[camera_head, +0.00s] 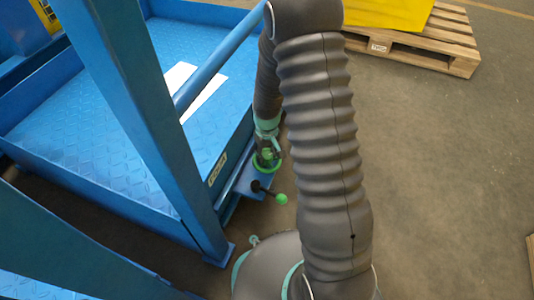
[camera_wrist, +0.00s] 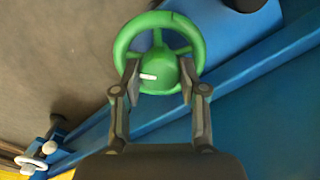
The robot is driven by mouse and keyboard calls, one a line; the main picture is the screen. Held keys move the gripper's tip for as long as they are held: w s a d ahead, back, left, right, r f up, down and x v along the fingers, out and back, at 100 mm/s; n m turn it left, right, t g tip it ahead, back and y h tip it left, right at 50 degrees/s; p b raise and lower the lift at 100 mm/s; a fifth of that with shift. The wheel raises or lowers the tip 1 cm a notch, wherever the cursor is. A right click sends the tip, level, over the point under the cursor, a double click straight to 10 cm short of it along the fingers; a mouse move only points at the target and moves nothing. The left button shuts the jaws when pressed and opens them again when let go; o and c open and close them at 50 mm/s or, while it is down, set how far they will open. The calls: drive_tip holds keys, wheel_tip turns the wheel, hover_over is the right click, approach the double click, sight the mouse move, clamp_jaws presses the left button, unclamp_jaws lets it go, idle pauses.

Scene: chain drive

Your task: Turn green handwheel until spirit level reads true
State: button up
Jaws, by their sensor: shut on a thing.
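The green handwheel (camera_wrist: 197,38) fills the top middle of the wrist view, with a rim, spokes and a domed hub that bears a white mark. My gripper (camera_wrist: 158,78) has one finger on each side of the hub and is shut on it, inside the rim. In the head view the handwheel (camera_head: 279,166) is small, by the corner of the blue platform, and my gripper (camera_head: 268,153) comes down on it from above, partly hiding it. I cannot make out the spirit level in either view.
A black lever with a green knob (camera_head: 281,199) sticks out beside the handwheel. A blue post (camera_head: 150,110) and rail (camera_head: 220,57) stand left of my arm, over the blue platform (camera_head: 75,140). A wooden pallet (camera_head: 440,55) lies at the top right.

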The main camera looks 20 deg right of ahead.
sight(267, 155)
drive_tip(key=shift+n, duration=0.4)
drive_tip(key=o, duration=1.1)
drive_tip(key=shift+o, duration=0.2)
wheel_tip(267, 155, up, 12)
drive_tip(key=shift+s, duration=0.1)
idle(0.3)
